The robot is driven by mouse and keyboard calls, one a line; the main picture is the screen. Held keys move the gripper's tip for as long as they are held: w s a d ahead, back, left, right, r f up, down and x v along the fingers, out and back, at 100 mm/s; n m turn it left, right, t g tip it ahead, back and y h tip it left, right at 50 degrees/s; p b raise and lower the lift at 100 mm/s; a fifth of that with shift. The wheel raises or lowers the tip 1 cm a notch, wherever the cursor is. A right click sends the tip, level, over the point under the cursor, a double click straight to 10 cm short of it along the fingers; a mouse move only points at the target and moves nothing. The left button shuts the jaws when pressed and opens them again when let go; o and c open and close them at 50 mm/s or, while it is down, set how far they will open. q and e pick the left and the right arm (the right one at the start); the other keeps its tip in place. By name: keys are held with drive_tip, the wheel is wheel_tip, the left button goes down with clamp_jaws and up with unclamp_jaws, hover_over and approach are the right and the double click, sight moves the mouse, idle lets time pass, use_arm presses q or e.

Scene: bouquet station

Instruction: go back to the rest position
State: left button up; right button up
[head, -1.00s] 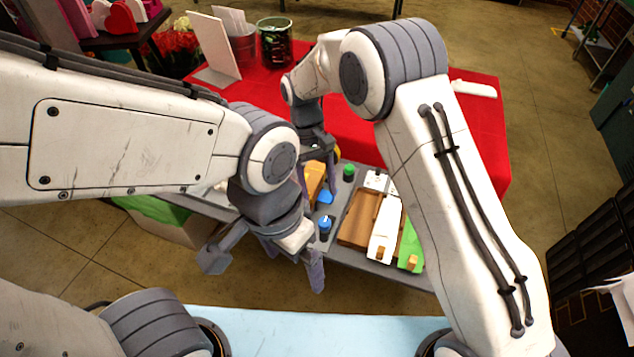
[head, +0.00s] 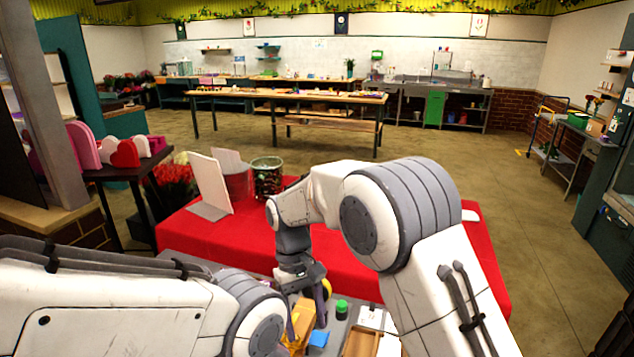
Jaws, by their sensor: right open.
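My right gripper (head: 305,308) points down over the grey work surface at the front edge of the red-covered table (head: 350,262). It is open, and its fingers stand close to a yellow-orange box (head: 300,322); I cannot tell whether they touch it. Nothing shows held in it. My left arm (head: 130,315) comes in low from the left, and its gripper is below the picture edge.
Next to the right gripper are a green-capped item (head: 341,309), a blue item (head: 318,340) and a wooden tray (head: 361,343). A white stand (head: 208,185) and a dark bucket (head: 267,177) stand on the red cloth. Open floor (head: 530,230) lies to the right.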

drive_tip(key=s+d+r+t+y, duration=0.1)
drive_tip(key=s+d+r, duration=0.1)
drive_tip(key=s, duration=0.5)
drive_tip(key=s+d+r+n+t, duration=0.1)
drive_tip(key=s+d+r, duration=0.1)
drive_tip(key=s, duration=0.5)
drive_tip(key=s+d+r+t+y, duration=0.1)
drive_tip(key=s+d, duration=0.2)
drive_tip(key=s, duration=0.5)
drive_tip(key=shift+d+r+n+y, duration=0.2)
drive_tip(key=shift+r+n+y, duration=0.1)
drive_tip(key=shift+r, duration=0.1)
use_arm(q)
drive_tip(key=shift+a, duration=0.1)
use_arm(e)
drive_tip(key=shift+s+a, duration=0.1)
